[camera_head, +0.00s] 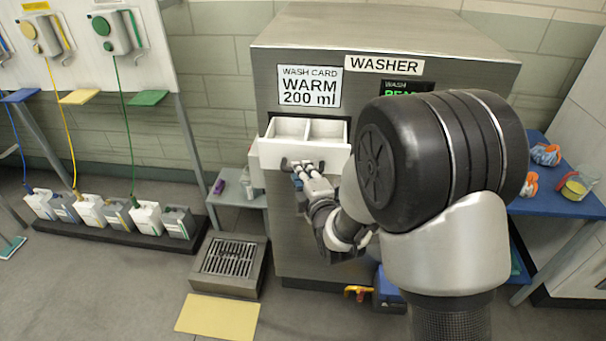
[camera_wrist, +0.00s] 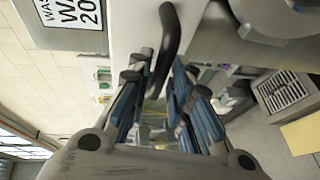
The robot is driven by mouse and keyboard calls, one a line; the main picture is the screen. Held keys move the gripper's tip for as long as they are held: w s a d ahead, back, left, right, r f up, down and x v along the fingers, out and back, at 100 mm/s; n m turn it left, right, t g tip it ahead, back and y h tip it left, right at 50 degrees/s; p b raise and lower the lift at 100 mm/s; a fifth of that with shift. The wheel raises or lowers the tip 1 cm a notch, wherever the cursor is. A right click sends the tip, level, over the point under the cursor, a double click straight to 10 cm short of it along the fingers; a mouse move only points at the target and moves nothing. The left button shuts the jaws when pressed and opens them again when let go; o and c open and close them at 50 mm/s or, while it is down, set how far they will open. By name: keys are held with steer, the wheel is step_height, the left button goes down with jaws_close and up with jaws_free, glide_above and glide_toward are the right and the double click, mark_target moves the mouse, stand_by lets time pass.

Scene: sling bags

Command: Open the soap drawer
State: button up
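The soap drawer (camera_head: 297,157) is a white tray with two compartments, pulled out from the upper front of the grey washer (camera_head: 262,85). Both compartments look empty. Its dark handle (camera_wrist: 170,38) is on the drawer front. In the head view my gripper (camera_head: 303,170) is at the drawer front, by the handle. In the wrist view my gripper (camera_wrist: 158,85) has its blue-padded fingers apart, with one end of the handle reaching between them. I see a gap beside the handle there. My arm hides the right part of the washer front.
A wash card (camera_head: 309,87) reads WARM 200 ml. A small side shelf (camera_head: 236,194) stands left of the washer, with a floor drain (camera_head: 229,262) below. Several bottles stand on a black base (camera_head: 115,234) at left. A blue table (camera_head: 560,200) is at right.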

steer(key=shift+o, duration=1.2)
steer(key=v, duration=0.7)
steer(key=shift+s, duration=0.25)
steer(key=shift+r, duration=0.1)
